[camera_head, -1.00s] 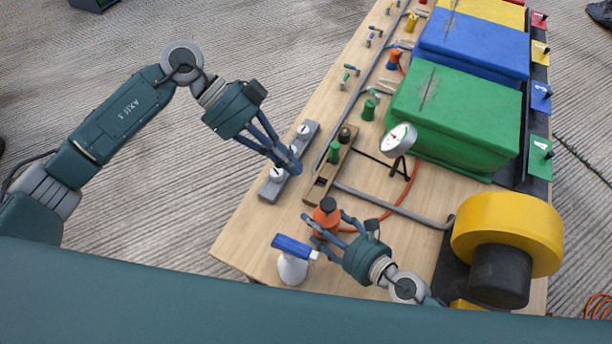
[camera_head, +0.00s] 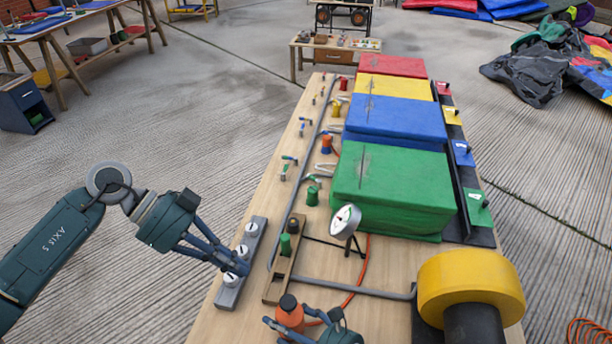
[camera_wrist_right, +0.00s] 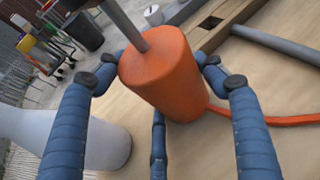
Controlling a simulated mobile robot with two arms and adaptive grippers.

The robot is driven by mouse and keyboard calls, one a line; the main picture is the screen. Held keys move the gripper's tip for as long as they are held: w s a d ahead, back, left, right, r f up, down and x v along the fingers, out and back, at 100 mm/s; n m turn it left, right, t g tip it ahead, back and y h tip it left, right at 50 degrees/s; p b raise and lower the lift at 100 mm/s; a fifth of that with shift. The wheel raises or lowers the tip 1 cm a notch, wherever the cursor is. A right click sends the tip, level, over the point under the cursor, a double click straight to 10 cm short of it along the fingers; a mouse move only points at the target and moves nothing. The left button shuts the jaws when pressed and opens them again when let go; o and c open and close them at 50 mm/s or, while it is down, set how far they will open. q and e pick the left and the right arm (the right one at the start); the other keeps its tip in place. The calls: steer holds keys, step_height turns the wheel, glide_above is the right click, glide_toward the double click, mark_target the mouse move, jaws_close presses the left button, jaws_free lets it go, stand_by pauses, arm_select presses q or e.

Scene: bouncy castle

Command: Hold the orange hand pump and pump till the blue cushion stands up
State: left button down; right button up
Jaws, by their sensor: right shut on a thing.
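The orange hand pump (camera_head: 289,315) stands at the table's near end, with a dark knob on top. In the right wrist view, its orange body (camera_wrist_right: 165,75) has a grey rod rising from its top. My right gripper (camera_head: 293,328) is shut around the pump body; its fingers also show in the wrist view (camera_wrist_right: 160,82). The blue cushion (camera_head: 395,118) is a block between the green and yellow cushions. My left gripper (camera_head: 238,265) is at the grey bar with white knobs (camera_head: 252,232). Its fingertips lie close together, but whether they touch a knob is unclear.
The green cushion (camera_head: 390,190), gauge (camera_head: 345,220), grey hose (camera_head: 365,292) and yellow drum (camera_head: 470,280) crowd the table's right side. Small coloured valves (camera_head: 312,195) line the left side. A pale bottle (camera_wrist_right: 60,140) stands beside the pump.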

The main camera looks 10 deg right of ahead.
stand_by(0.4)
steer(key=o, duration=1.6)
steer(key=shift+v, duration=6.05)
